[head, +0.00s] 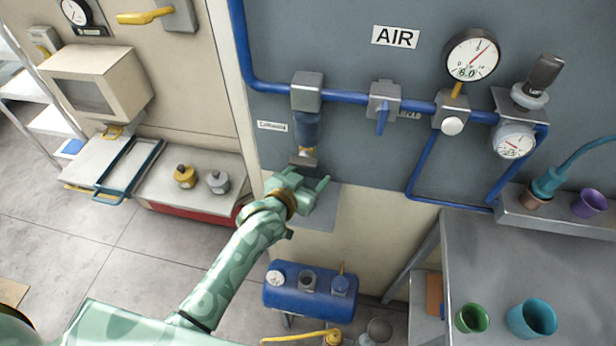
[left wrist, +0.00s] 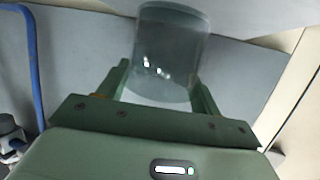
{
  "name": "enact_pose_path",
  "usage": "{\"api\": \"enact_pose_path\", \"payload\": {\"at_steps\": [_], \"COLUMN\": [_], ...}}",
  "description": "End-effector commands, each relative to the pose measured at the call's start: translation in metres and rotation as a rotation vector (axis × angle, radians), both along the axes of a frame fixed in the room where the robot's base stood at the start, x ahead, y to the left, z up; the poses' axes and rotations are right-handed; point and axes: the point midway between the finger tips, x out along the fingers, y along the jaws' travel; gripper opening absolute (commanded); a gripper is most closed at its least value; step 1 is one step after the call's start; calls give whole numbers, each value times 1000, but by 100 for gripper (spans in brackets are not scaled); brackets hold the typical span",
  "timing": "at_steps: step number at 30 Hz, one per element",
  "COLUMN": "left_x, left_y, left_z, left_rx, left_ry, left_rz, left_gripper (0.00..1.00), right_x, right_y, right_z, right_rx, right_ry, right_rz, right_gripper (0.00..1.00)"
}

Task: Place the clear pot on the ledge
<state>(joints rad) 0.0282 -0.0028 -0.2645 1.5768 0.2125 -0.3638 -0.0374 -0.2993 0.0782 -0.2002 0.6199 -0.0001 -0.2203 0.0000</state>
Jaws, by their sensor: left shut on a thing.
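The clear pot (left wrist: 172,50), a smoky see-through cylinder, stands between the two fingers of my left gripper (left wrist: 160,82) in the left wrist view. The fingers are shut on its sides. In the head view my left gripper (head: 307,181) is just below the blue filter body (head: 307,130) on the air line; I cannot make out the pot there. A flat grey plate (head: 322,215) lies behind and below the gripper; I cannot tell whether this is the ledge. My right gripper is not in view.
A blue tank (head: 310,290) stands below the gripper. At right, a grey raised shelf (head: 550,226) holds a purple cup (head: 589,203). The grey bench (head: 520,270) carries a green cup (head: 471,318) and a teal cup (head: 532,318). Blue pipe (head: 350,97) crosses the wall above.

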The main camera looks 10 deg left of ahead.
Motion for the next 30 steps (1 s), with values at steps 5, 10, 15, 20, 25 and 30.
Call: {"api": "enact_pose_path", "payload": {"at_steps": [5,10,15,20,25,30], "left_x": [0,0,0,0,-10,-44], "left_y": [0,0,0,0,3,14], "left_z": [1,-2,-1,-1,5,17], "left_rx": [-1,0,-1,-1,0,1], "left_ry": [-3,-2,-3,-3,-2,-1], "left_rz": [0,0,0,0,1,0], "left_gripper": [43,43,87,87,87,87], "right_x": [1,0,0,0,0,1], "right_y": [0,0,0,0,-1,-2], "right_z": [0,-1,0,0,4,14], "right_rx": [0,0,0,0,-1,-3], "right_ry": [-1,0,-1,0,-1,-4], "right_rz": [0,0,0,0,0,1], "right_gripper": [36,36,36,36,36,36]}}
